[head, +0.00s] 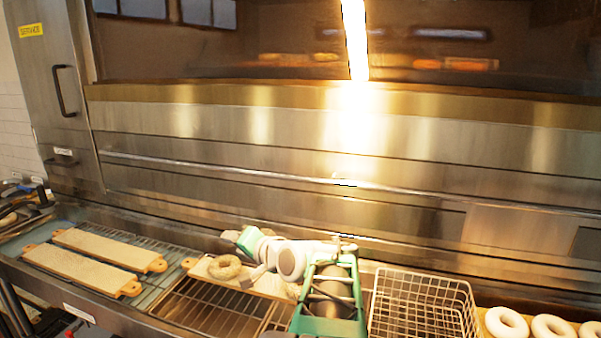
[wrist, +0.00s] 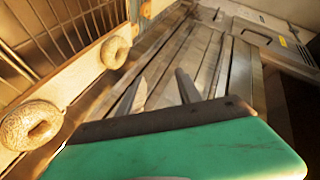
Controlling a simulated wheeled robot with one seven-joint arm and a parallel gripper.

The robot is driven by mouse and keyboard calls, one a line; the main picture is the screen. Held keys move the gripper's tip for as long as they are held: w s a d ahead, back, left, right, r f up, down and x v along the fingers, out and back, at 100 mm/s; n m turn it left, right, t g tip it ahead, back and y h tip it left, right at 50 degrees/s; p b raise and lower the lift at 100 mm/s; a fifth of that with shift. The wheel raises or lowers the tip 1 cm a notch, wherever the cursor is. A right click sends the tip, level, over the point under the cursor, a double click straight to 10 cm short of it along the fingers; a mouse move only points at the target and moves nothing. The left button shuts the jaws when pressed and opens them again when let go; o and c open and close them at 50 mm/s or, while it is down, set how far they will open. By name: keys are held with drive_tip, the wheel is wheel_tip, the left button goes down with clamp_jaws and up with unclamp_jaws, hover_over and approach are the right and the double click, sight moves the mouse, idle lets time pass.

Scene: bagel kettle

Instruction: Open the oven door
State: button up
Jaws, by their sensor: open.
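The large steel oven (head: 300,130) fills the back of the head view, with a dark band with reflections (head: 250,40) across its top. A long horizontal bar handle (head: 260,174) runs across its front below that band. The steel front looks closed. My gripper (head: 231,236) is low in front of the oven, above the counter and below the bar, apart from it. In the wrist view my gripper (wrist: 160,88) has two grey fingers spread with nothing between them. Steel front panels (wrist: 205,65) lie beyond the fingertips. I cannot clearly pick out the bar there.
A board (head: 200,268) with bagels (head: 225,267) lies under my arm. More boards (head: 95,248) rest at left on a rack. A wire basket (head: 425,300) and pale dough rings (head: 507,322) are at right. A side panel at left has a dark vertical handle (head: 60,92).

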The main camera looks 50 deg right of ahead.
drive_tip(key=s+d+r+m+t+h, duration=0.25)
drive_tip(key=s+d+r+m, duration=0.2)
drive_tip(key=d, duration=0.45)
drive_tip(key=m+t+h, duration=0.2)
drive_tip(key=m+h, duration=0.1)
approach(305, 181)
drive_tip(key=f+x, duration=0.1)
drive_tip(key=x, duration=0.3)
drive_tip(key=p+x, duration=0.1)
drive_tip(key=x, duration=0.1)
drive_tip(key=p+x, duration=0.1)
drive_tip(key=x, duration=0.1)
drive_tip(key=r+p+x, duration=0.1)
drive_tip(key=x, duration=0.2)
drive_tip(key=shift+w+d, duration=0.15)
drive_tip(key=shift+w, duration=0.15)
clamp_jaws()
